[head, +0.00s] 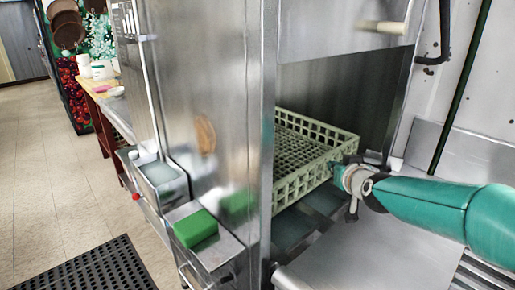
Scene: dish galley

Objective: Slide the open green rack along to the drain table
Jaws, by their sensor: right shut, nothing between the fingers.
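The open green rack (304,180) sits inside the steel dish machine, partly hidden by the machine's left wall. Its latticed front and right corner show, and the part of its mesh floor in view looks empty. My right gripper (340,172) is at the rack's right end, shut and empty. It looks close against the rack wall, but I cannot tell whether it touches. A flat steel table surface (335,255) lies to the right of the machine opening; I cannot tell if it is the drain table. My left gripper is out of view.
The machine's raised door (345,20) with its handle (385,27) hangs above the opening. A green block (196,229) rests on a steel ledge at the machine's front. A black perforated mat (90,270) lies on the tiled floor. A wooden table (100,97) stands back left.

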